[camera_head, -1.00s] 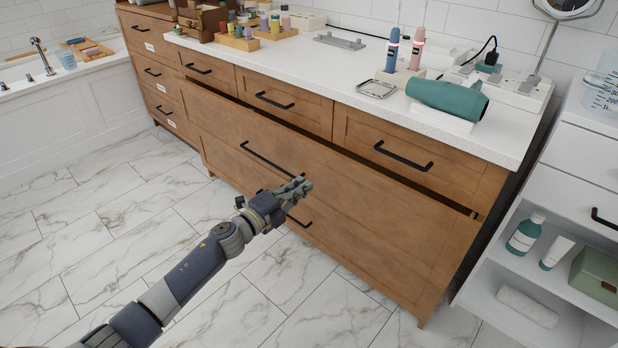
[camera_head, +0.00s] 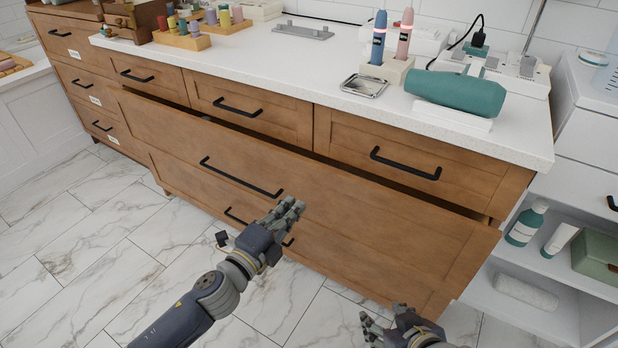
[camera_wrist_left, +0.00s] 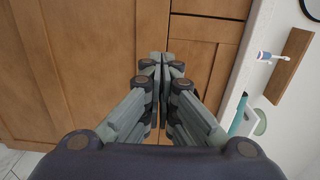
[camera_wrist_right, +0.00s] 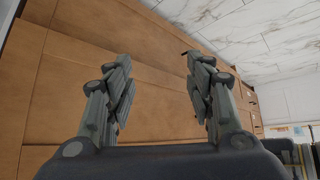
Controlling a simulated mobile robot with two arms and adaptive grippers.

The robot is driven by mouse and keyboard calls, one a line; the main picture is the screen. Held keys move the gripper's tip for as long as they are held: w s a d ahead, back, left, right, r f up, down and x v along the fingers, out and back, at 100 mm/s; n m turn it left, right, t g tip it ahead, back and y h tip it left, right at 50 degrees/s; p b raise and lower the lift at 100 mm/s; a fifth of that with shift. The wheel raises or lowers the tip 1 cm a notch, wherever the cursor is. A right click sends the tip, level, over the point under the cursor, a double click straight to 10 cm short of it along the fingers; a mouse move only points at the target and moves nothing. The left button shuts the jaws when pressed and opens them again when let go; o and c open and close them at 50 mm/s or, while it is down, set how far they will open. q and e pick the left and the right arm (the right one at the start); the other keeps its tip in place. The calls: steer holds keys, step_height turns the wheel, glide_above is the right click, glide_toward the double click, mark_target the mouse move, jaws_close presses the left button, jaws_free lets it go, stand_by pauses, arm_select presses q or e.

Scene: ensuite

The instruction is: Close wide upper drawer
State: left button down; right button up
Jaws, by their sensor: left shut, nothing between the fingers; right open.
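The wide upper drawer (camera_head: 330,215) of the wooden vanity is pulled partly out, with a dark gap along its top edge under the row of small drawers. Its long black handle (camera_head: 240,178) is on the left half of the front. My left gripper (camera_head: 290,208) is shut and empty in front of the drawer, right of the handle; whether it touches the front I cannot tell. The wooden front also fills much of the left wrist view (camera_wrist_left: 80,60). My right gripper (camera_head: 385,325) is open and empty, low at the bottom of the head view, facing the wooden fronts.
The small drawers above, such as the right one (camera_head: 400,160), look shut. The white countertop (camera_head: 300,70) holds a teal hair dryer (camera_head: 455,92), toothbrushes and a small metal tray (camera_head: 364,86). White shelves (camera_head: 540,270) stand close on the right. Marble floor (camera_head: 90,240) is clear at left.

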arm_select(q)
steer(key=b, duration=0.1)
glide_toward(321, 171)
steer(key=x, duration=0.2)
steer(key=b+x, duration=0.1)
steer(key=x, duration=0.3)
steer(key=shift+d+f, duration=0.15)
steer(key=shift+f, duration=0.05)
steer(key=shift+w+d, duration=0.25)
steer(key=shift+w, duration=0.1)
arm_select(e)
steer(key=w+a+r+t+y, duration=0.2)
steer(key=w+a+r+t, duration=0.1)
steer(key=w+r+t, duration=0.4)
steer(key=shift+w+a+r, duration=0.35)
steer(key=shift+w+r, duration=0.35)
steer(key=shift+r, duration=0.95)
arm_select(q)
steer(key=shift+r, duration=0.15)
